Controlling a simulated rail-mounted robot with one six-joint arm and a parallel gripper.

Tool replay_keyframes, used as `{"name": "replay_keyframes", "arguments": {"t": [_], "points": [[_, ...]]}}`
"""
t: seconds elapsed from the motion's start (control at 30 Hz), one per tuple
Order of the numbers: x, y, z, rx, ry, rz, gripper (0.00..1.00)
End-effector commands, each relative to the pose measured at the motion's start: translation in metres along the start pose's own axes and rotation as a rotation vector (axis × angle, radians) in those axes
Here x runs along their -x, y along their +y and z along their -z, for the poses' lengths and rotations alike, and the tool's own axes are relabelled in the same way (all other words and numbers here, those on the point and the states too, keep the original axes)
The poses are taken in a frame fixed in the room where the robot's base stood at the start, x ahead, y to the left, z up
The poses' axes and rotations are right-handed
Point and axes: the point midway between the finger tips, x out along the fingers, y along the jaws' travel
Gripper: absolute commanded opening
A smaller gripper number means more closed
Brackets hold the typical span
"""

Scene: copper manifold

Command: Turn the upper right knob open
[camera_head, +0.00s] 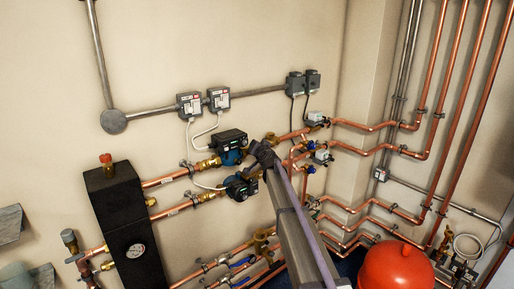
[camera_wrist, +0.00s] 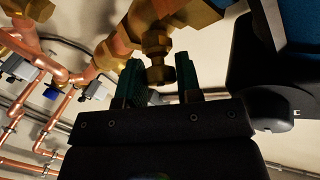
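In the wrist view, a brass knob (camera_wrist: 160,75) on a short stem hangs from a brass valve body (camera_wrist: 150,38). My gripper (camera_wrist: 160,82) has its two teal-lined fingers apart, one on each side of the knob. I see narrow gaps beside it, and I cannot tell whether a finger touches it. In the head view, my gripper (camera_head: 264,152) is at the right end of the upper pump (camera_head: 230,144), on the upper copper line. My arm and gripper hide the knob there.
A lower pump (camera_head: 241,187) sits just below my gripper. Two grey boxes with blue-knobbed valves (camera_head: 319,155) stand to the right. A red vessel (camera_head: 397,266) is at the lower right. In the wrist view, a dark pump housing (camera_wrist: 262,80) is close on the right.

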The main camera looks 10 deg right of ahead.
Motion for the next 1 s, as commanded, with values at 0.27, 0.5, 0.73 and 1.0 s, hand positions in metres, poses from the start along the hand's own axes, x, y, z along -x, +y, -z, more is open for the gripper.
{"name": "replay_keyframes", "arguments": {"t": [0.27,0.5,0.73,1.0], "points": [[0.000,0.000,0.000,0.000,0.000,0.000,0.57],[0.002,0.000,0.000,0.000,0.000,0.000,0.57],[0.038,-0.001,0.001,0.000,0.000,0.000,0.57],[0.101,-0.001,0.000,0.000,0.000,0.000,0.57]]}}
